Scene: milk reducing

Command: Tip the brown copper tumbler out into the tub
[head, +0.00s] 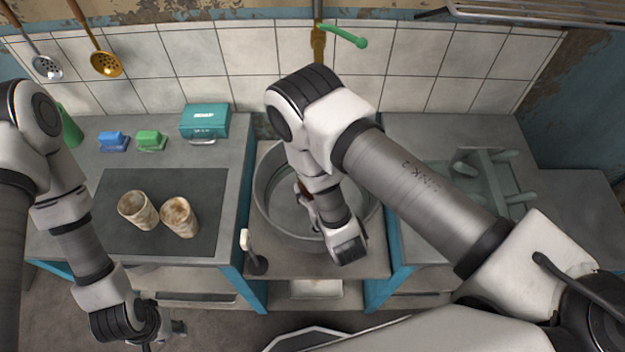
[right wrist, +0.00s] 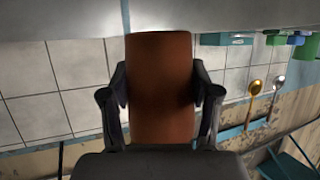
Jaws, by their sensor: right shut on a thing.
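The brown copper tumbler (right wrist: 162,85) fills the middle of the right wrist view, clasped between the two fingers of my right gripper (right wrist: 162,100). In the head view only a small brown patch of the tumbler (head: 304,187) shows; my right arm hides the rest. My right gripper (head: 308,200) is over the round grey metal tub (head: 262,208). The wrist view is upside down, so the gripper is turned over. The tumbler's contents cannot be seen. My left gripper (head: 160,328) hangs low at the front left, apart from everything; its fingers are too unclear to judge.
Two mottled cups (head: 180,217) stand on a dark mat (head: 120,190) on the left counter. A teal box (head: 205,121) and blue and green small items are behind them. A glassy rack (head: 490,180) is on the right counter. A green-handled tap (head: 343,35) is above the tub.

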